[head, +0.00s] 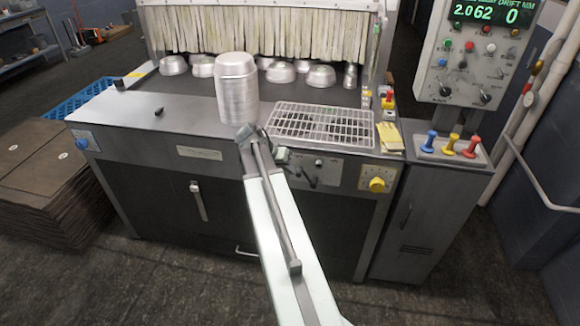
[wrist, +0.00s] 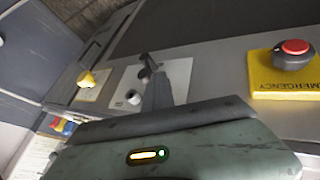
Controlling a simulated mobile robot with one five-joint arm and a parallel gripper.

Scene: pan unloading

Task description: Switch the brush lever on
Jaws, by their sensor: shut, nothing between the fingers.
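The brush lever (wrist: 149,62) is a small dark grey lever on a pale plate in the wrist view, beside a round pale knob (wrist: 133,97). In the head view the lever (head: 308,179) shows small on the machine's front panel, just right of my arm. My gripper (wrist: 158,82) is shut and empty, its narrow fingers pointing at the lever. The fingertips overlap the lever's lower end in the picture; I cannot tell whether they touch it. In the head view my gripper (head: 283,156) is close to the panel, partly hidden by my arm.
A red emergency button (wrist: 293,52) on a yellow box is right in the wrist view. A yellow knob (head: 377,184) sits right of the lever plate. Stacked pans (head: 237,88) and a wire grate (head: 312,125) are on the machine top. Brown sheets (head: 45,180) are stacked left.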

